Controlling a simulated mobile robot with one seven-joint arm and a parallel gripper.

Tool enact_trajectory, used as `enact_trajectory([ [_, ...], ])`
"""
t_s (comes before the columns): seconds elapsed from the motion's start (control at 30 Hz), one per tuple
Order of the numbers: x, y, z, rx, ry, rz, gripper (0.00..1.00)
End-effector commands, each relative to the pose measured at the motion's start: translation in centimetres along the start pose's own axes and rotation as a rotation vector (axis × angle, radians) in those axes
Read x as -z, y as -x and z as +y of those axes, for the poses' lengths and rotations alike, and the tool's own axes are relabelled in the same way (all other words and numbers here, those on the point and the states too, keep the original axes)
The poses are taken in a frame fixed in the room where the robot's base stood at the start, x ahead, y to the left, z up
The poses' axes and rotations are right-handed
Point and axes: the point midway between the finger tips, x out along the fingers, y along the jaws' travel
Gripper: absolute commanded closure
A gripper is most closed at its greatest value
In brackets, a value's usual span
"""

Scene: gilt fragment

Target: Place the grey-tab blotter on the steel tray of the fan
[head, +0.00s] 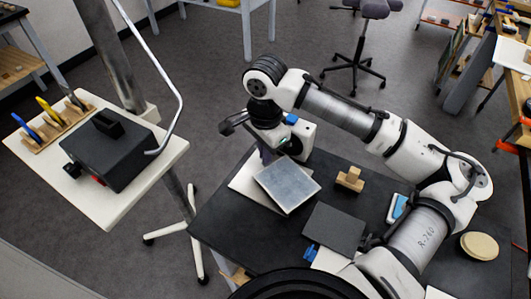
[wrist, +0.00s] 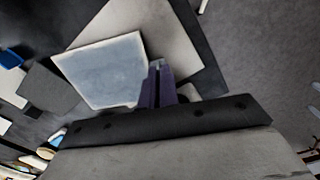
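The grey-tab blotter (head: 287,184) is a pale blue-grey square over a white sheet (head: 245,187) on the black table. It fills the upper left middle of the wrist view (wrist: 105,72), and its small grey tab (wrist: 155,65) is at my fingertips. My gripper (head: 268,156) is at the blotter's far left corner, and its purple fingers (wrist: 157,78) are close together on the tab. I cannot tell whether the blotter touches the sheet. The fan seems to be the black box (head: 110,155) on the white stand at left. I cannot make out a steel tray.
A dark grey square with a blue tab (head: 333,228), a wooden block (head: 350,179), a blue-and-white item (head: 398,207) and a round beige pad (head: 480,246) share the black table. The white stand (head: 105,207) holds a tool rack (head: 50,122). A floor gap separates stand and table.

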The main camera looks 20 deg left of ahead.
Motion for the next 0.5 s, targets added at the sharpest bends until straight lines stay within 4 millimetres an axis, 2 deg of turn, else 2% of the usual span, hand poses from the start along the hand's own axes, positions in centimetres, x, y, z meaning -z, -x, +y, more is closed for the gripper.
enact_trajectory([
  [0.13,0.0,-1.3,0.0,0.0,0.0,0.0,1.0],
  [0.5,0.0,-1.8,0.0,0.001,0.0,-0.002,1.0],
])
